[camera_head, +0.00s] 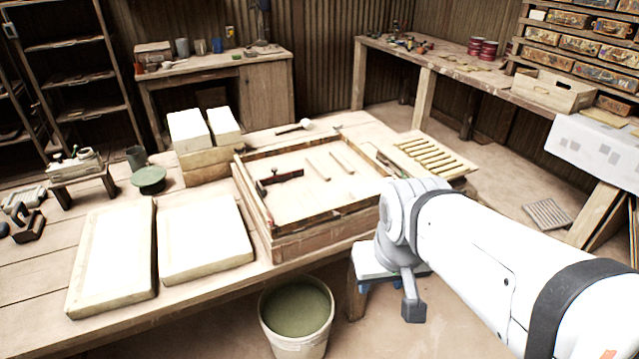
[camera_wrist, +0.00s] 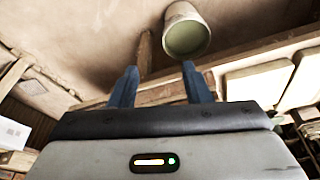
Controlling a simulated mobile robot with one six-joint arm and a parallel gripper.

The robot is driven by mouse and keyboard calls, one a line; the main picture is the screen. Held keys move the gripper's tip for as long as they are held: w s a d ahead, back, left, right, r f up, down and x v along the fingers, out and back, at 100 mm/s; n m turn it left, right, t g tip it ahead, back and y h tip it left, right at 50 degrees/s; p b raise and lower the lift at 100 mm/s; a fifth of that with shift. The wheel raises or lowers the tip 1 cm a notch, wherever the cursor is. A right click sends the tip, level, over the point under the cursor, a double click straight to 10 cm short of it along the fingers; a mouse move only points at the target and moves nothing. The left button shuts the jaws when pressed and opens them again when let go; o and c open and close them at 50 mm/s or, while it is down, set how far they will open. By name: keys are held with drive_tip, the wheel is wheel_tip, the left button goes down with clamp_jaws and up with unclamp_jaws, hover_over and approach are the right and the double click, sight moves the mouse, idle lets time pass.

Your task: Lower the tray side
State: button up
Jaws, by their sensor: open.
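The wooden tray (camera_head: 251,205) sits on the worktable, with raised walls around a pale bed. Its near side (camera_head: 325,223) stands upright along the front. A dark-handled tool and two thin sticks lie inside it. My arm crosses in front of the tray's right front corner and hides part of it. My gripper (camera_wrist: 160,85) shows two blue fingers spread apart with nothing between them. It is low by the table's front edge; in the wrist view, wood edges lie behind the fingertips. I cannot tell which belong to the tray.
A bucket of green liquid (camera_head: 297,312) stands on the floor before the table; it also shows in the wrist view (camera_wrist: 186,37). Two pale slabs (camera_head: 205,238) lie left of the tray, white blocks (camera_head: 188,130) behind left. A slatted rack (camera_head: 428,157) is at the right.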

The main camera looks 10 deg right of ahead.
drive_tip(key=w+d+f+t+h+b, duration=0.1)
drive_tip(key=w+d+f+t+b, duration=0.25)
drive_tip(key=w+f+b, duration=0.4)
drive_tip(key=n+t+y+b, duration=0.4)
drive_tip(key=t+y+b, duration=0.5)
drive_tip(key=b, duration=1.5)
approach(338, 217)
drive_tip(key=a+t+h, duration=0.1)
drive_tip(key=t+h, duration=0.1)
drive_tip(key=x, duration=0.2)
drive_tip(key=b+x, duration=0.1)
drive_tip(key=x, duration=0.4)
drive_tip(key=shift+w+a+f, duration=0.1)
drive_tip(key=shift+a+f, duration=0.3)
drive_tip(key=shift+c, duration=0.2)
